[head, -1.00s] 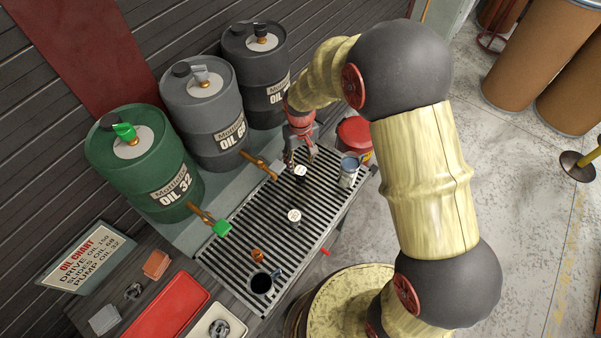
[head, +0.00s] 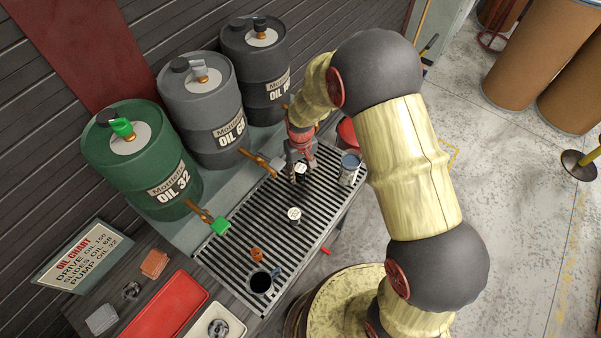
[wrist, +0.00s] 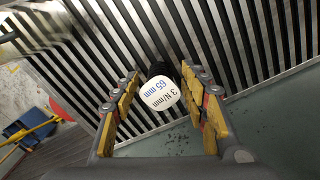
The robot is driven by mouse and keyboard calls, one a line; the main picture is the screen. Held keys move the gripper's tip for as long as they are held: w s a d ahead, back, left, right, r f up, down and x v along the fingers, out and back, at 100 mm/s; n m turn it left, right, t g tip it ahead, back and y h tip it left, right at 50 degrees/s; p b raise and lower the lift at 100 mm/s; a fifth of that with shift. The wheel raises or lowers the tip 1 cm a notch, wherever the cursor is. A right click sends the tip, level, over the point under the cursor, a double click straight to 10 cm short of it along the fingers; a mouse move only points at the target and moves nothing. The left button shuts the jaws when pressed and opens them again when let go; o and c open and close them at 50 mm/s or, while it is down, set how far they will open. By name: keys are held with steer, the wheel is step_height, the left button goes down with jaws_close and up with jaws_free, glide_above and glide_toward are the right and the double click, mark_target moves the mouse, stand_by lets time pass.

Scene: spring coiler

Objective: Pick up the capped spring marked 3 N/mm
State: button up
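The capped spring marked 3 N/mm (wrist: 160,93) stands on the slatted grate, its white cap reading "3 N/mm 65 mm" in the wrist view. In the head view its cap (head: 302,169) shows just beside my gripper (head: 301,176). My gripper (wrist: 160,107) is open, with one yellow-padded finger on each side of the spring and a visible gap to both. The dark body below the cap is mostly hidden by the cap. A second white-capped spring (head: 294,215) stands on the grate nearer the camera; its marking is too small to read.
The grate (head: 262,222) carries a grey can (head: 350,168), a dark mug (head: 261,283) and a small orange-brown item (head: 257,254). Three oil drums stand behind, with brass taps (head: 258,161) reaching over the grate. A red tray (head: 165,308) lies at the lower left.

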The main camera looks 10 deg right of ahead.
steer(key=c, duration=1)
steer(key=shift+r, duration=0.1)
